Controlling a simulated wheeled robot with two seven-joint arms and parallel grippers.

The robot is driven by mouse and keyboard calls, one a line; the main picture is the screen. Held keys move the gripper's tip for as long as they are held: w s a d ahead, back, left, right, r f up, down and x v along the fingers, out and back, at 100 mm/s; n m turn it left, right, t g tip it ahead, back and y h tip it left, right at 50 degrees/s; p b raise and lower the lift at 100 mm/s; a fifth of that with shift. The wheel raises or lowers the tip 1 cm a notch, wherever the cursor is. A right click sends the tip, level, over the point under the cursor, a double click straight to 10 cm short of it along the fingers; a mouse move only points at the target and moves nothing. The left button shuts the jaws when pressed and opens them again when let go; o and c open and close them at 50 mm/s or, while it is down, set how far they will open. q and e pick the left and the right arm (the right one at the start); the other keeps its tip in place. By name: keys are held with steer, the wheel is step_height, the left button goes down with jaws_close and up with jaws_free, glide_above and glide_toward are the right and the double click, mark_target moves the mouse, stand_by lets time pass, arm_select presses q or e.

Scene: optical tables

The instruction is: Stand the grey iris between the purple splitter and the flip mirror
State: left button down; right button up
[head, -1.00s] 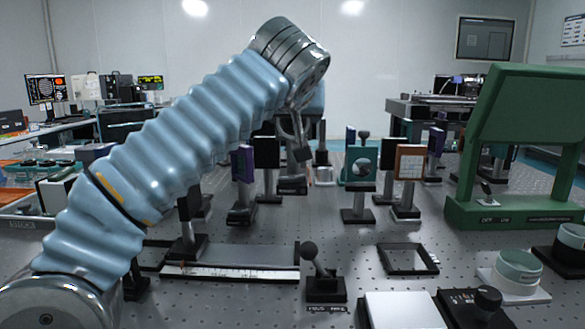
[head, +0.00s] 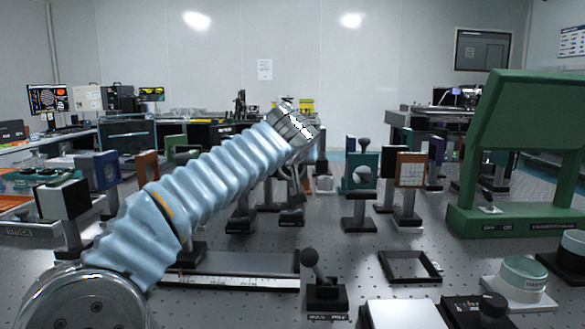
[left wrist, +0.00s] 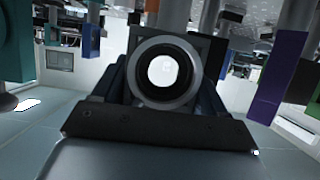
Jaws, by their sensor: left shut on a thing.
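My left gripper (head: 295,182) is partly hidden behind its own wrist, among the posts left of the middle. In the left wrist view, which looks upside down, it is shut on the grey iris (left wrist: 141,81), a ring with a bright round opening, in front of the dark jaw parts. A purple plate (left wrist: 280,80), which looks like the purple splitter, stands to the right there, apart from the iris. In the head view my arm hides that area. A teal mount with a round face and black knob (head: 362,166) stands right of the gripper; it may be the flip mirror. My right gripper is out of view.
An orange-framed plate (head: 411,168) stands right of the teal mount. A large green stand (head: 515,215) fills the right. In front are a white-scaled rail (head: 235,282), a black-knobbed lever (head: 322,285) and an open black frame (head: 408,266). Table between them is bare.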

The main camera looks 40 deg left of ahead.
arm_select(q)
steer(key=shift+f, duration=0.75)
steer(key=shift+f, duration=0.2)
steer(key=shift+c, duration=0.2)
jaws_free()
steer(key=shift+r, duration=0.15)
steer(key=shift+s+d+r, duration=0.1)
steer(key=shift+s, duration=0.05)
steer(key=v, duration=1.1)
steer(key=shift+s+d+b, duration=0.25)
steer(key=shift+b, duration=0.2)
